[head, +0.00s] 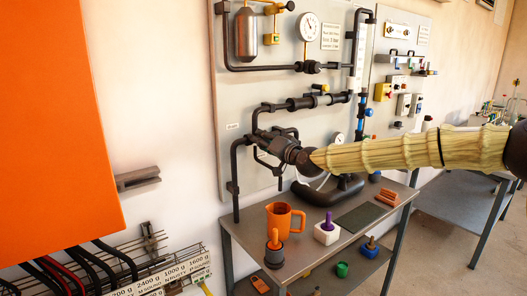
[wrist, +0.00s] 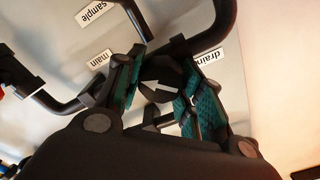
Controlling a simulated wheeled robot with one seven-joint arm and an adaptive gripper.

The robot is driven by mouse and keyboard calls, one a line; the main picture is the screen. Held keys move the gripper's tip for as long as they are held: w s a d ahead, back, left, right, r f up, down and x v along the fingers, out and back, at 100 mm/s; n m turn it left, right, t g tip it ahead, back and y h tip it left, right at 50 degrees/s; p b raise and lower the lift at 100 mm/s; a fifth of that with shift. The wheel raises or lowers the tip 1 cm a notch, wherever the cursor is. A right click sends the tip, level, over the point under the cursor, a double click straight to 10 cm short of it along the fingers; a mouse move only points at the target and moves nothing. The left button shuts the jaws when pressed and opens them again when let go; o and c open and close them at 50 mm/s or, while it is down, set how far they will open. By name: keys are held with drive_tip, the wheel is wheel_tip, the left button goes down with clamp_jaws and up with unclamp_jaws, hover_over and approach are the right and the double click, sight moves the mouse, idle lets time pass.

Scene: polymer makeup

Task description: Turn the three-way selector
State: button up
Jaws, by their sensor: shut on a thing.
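The three-way selector (wrist: 158,74) is a dark round knob with a white arrow, in the middle of the wrist view. Its arrow points left and slightly up in that view, roughly towards the "main" label (wrist: 99,59). The "sample" label (wrist: 97,12) is above that, and the "drain" label (wrist: 209,57) is on the right. My gripper (wrist: 164,90) has its teal-padded fingers on both sides of the selector and is shut on it. In the head view my gripper (head: 268,143) reaches the pipework at the panel's lower left; the selector is hidden there.
Dark pipes run over the grey wall panel (head: 272,98). Below stands a metal table (head: 312,253) with an orange jug (head: 282,218), a white block with a purple peg (head: 327,230) and a dark mat (head: 361,219). An orange board (head: 50,120) fills the left.

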drive_tip(key=m+b, duration=0.1)
drive_tip(key=m, duration=0.1)
drive_tip(key=m+b, duration=0.1)
drive_tip(key=b, duration=0.1)
drive_tip(key=m+b, duration=0.1)
drive_tip(key=m, duration=0.1)
drive_tip(key=shift+d+f+m+b, duration=0.1)
drive_tip(key=shift+f+m+b, duration=0.2)
drive_tip(key=shift+f+b, duration=0.05)
drive_tip(key=shift+r+m+b, duration=0.1)
drive_tip(key=shift+m+b, duration=1.05)
drive_tip(key=shift+m, duration=0.45)
drive_tip(key=o, duration=1)
drive_tip(key=shift+r, duration=0.1)
drive_tip(key=v, duration=1.2)
